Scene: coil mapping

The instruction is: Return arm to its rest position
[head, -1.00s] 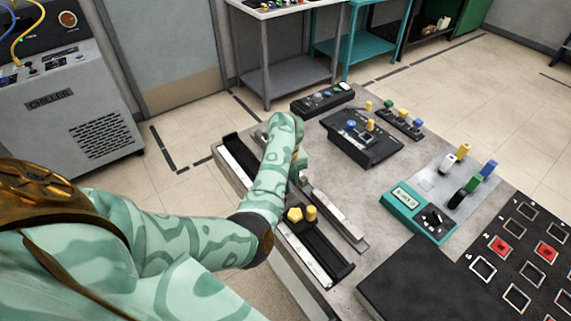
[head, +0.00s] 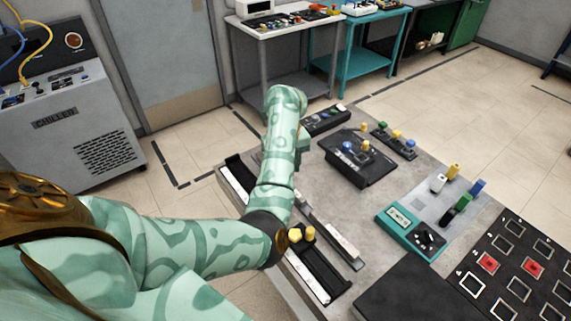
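My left arm comes in from the lower left and reaches over the left side of the grey table (head: 305,192). Its forearm points up and away from me, over the long black rail tray. My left gripper is hidden behind the forearm and wrist, so its fingers do not show. My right arm and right gripper are not in the head view.
A black box with knobs (head: 362,172), a teal meter (head: 400,222) and a black slotted board (head: 505,245) sit to the right. A chiller (head: 75,125) stands left.

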